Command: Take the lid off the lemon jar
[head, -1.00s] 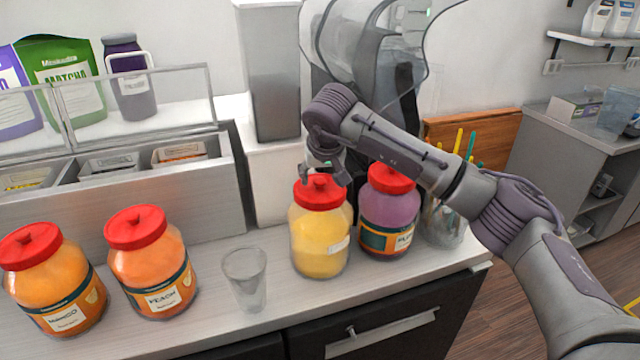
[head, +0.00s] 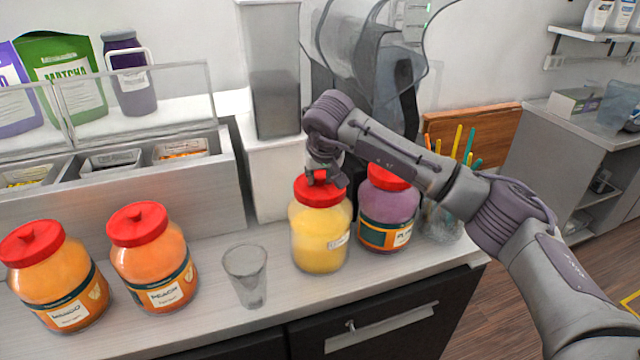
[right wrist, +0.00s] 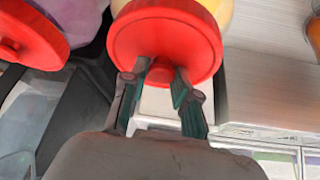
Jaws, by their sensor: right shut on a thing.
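The lemon jar (head: 320,238) is a clear jar of yellow contents standing upright on the counter. Its red lid (head: 317,194) sits on the jar's mouth. My right gripper (head: 322,178) is at the top of the lid, shut on the lid's knob. In the right wrist view the two fingers (right wrist: 160,82) close on either side of the knob, and the red lid (right wrist: 165,38) fills the upper middle with a bit of the yellow jar (right wrist: 216,10) behind it. My left gripper is not in view.
A purple plum jar (head: 388,212) with a red lid stands close on the right. An empty clear cup (head: 246,278) is to the left, then the peach jar (head: 152,262) and mango jar (head: 52,278). A cup of straws (head: 446,218) and the sealer machine (head: 372,60) are behind.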

